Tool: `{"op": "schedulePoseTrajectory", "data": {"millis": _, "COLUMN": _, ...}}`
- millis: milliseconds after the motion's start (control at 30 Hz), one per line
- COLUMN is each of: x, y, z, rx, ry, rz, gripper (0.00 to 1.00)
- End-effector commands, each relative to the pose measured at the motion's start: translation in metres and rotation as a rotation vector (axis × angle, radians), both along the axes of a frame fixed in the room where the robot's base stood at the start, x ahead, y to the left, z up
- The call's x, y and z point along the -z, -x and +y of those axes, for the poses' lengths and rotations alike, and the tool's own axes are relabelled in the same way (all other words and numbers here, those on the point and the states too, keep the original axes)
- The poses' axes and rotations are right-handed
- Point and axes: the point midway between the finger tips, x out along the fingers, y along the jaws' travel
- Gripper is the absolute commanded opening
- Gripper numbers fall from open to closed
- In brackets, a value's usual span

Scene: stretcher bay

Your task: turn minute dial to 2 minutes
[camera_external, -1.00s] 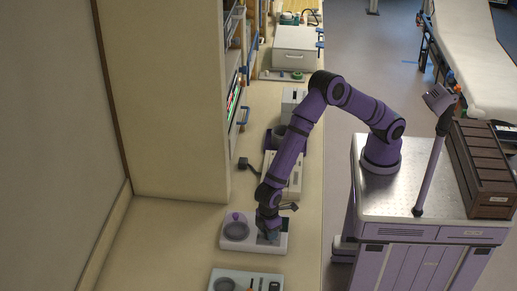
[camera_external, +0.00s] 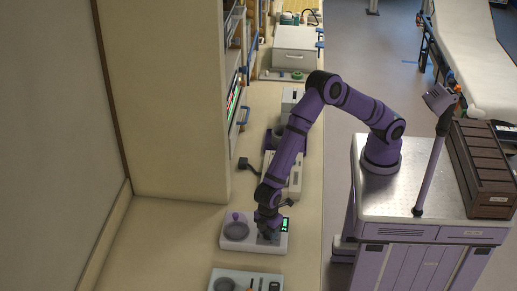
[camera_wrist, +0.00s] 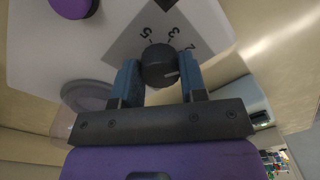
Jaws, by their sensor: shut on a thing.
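The minute dial (camera_wrist: 160,64) is a round black knob on a grey plate with printed 5, 3 and 2 on the white device (camera_wrist: 55,50). In the wrist view its white mark points to the lower right, towards the right finger and past the 2. My gripper (camera_wrist: 158,76) is shut on the dial, with one blue finger on each side. In the external view my gripper (camera_external: 268,236) is down on the right part of the device (camera_external: 240,247) and hides the dial. A small display (camera_external: 285,225) beside it is lit green; I cannot read it.
A white box-like device (camera_external: 293,178) stands behind on the counter. The counter to the left is clear.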

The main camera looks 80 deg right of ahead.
Motion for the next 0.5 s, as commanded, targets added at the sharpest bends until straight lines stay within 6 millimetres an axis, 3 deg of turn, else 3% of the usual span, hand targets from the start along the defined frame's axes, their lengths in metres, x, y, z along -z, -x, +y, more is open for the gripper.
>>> {"op": "schedulePoseTrajectory", "data": {"millis": 33, "x": -0.0001, "y": -0.0001, "z": -0.0003, "rx": 0.001, "ry": 0.000, "rz": 0.000, "gripper": 0.15}}
{"op": "schedulePoseTrajectory", "data": {"millis": 67, "x": -0.0001, "y": -0.0001, "z": -0.0002, "rx": 0.001, "ry": 0.000, "rz": 0.000, "gripper": 0.43}}
{"op": "schedulePoseTrajectory", "data": {"millis": 167, "x": -0.0001, "y": -0.0001, "z": -0.0002, "rx": 0.001, "ry": 0.000, "rz": 0.000, "gripper": 0.64}}
{"op": "schedulePoseTrajectory", "data": {"millis": 500, "x": -0.0038, "y": -0.0004, "z": 0.0000, "rx": 0.001, "ry": -0.001, "rz": -0.001, "gripper": 0.64}}
